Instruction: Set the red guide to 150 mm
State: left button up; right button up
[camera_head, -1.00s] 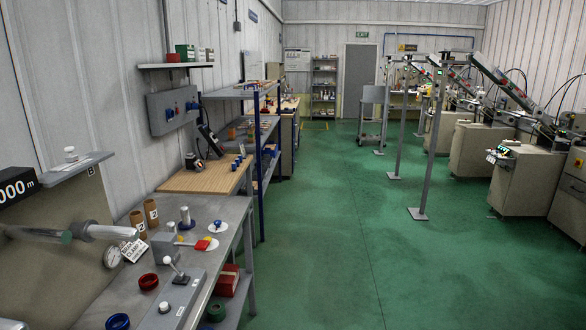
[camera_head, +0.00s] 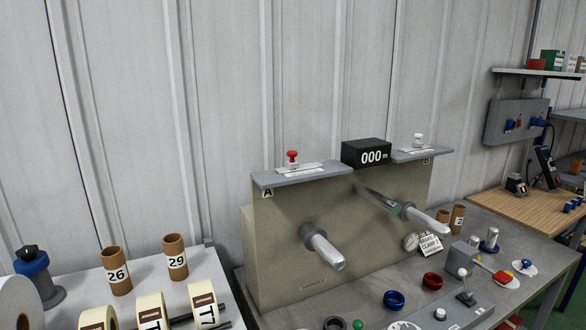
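A guide with a red knob (camera_head: 292,157) stands on the grey ledge marked A (camera_head: 270,178), on top of the beige machine panel. A pale scale plate (camera_head: 300,169) lies at its foot; its markings are too small to read. A second guide with a white knob (camera_head: 418,140) stands on the ledge marked B (camera_head: 425,157) to the right. Neither of my grippers is in view.
A black counter (camera_head: 366,154) reading 000 m sits between the ledges. Two spindles, one at the left (camera_head: 322,248) and one at the right (camera_head: 425,222), stick out from the panel. Blue (camera_head: 394,300) and red rings (camera_head: 432,281) lie below. Numbered brown tubes (camera_head: 116,270) stand at left.

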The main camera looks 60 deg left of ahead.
aim_at(292, 164)
jog(key=u, duration=1.75)
